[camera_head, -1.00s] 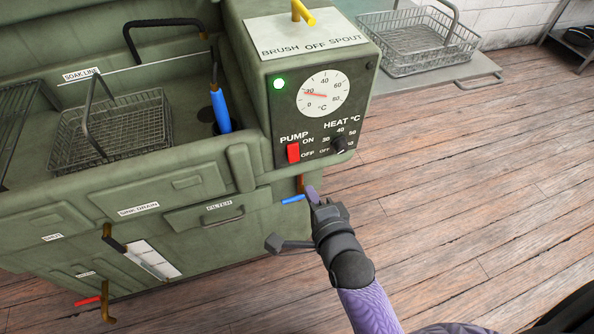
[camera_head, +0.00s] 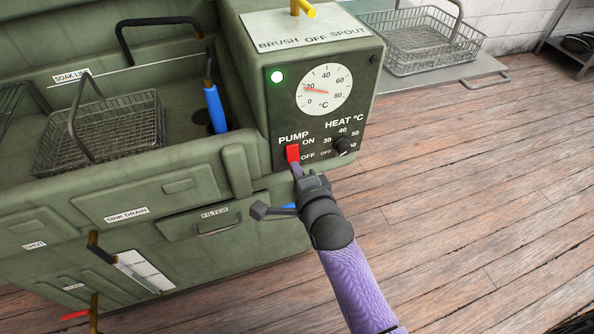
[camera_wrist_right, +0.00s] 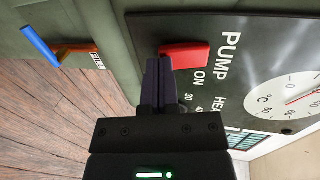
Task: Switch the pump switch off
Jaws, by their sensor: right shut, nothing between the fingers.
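The red pump switch (camera_head: 293,153) is on the dark control panel, beside the ON and OFF labels, ON above OFF. The gripper hides part of the panel around OFF. The rocker's tilt is unclear. My left gripper is not in view.
The heat knob (camera_head: 342,145) is close right of the switch, under a dial gauge (camera_head: 323,90). A blue-handled lever (camera_wrist_right: 41,46) is below the panel. A wire basket (camera_head: 112,130) sits in the sink at left. The floor at right is open.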

